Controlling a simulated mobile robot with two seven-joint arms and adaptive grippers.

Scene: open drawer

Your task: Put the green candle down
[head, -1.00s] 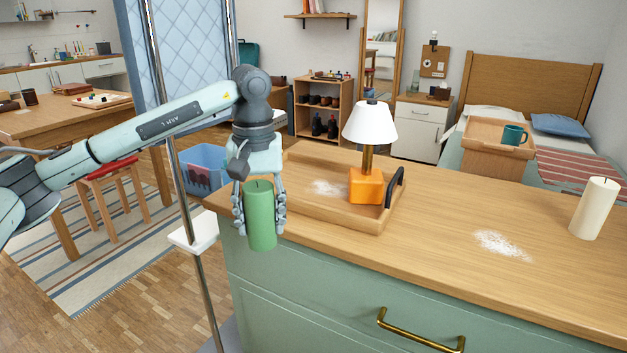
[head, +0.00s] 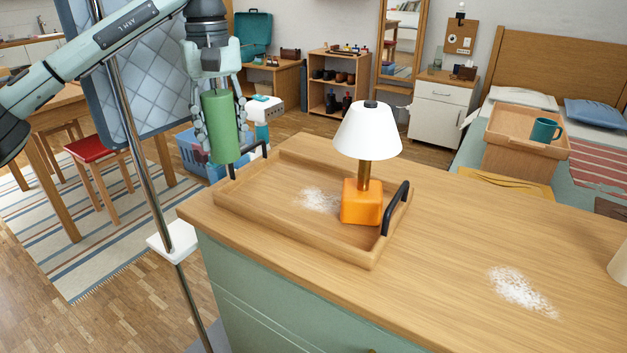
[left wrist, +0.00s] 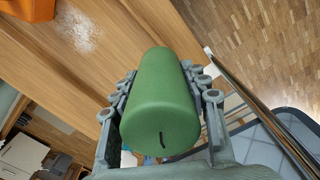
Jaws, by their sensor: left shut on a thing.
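The green candle (head: 220,124) is upright between the fingers of my left gripper (head: 219,130) in the head view. The gripper is shut on it, near the left end of the wooden tray (head: 327,247). The candle's lower end overlaps the tray's left handle in the picture; I cannot tell whether it touches anything. In the left wrist view the candle (left wrist: 160,95) lies between both fingers, its dark wick towards the camera. My right gripper is not in view.
The tray holds an orange-based lamp (head: 361,202) and some white powder (head: 315,200). More powder (head: 522,290) lies on the counter (head: 440,250) to the right. A cream candle (head: 620,263) stands at the right edge. The counter between tray and cream candle is mostly clear.

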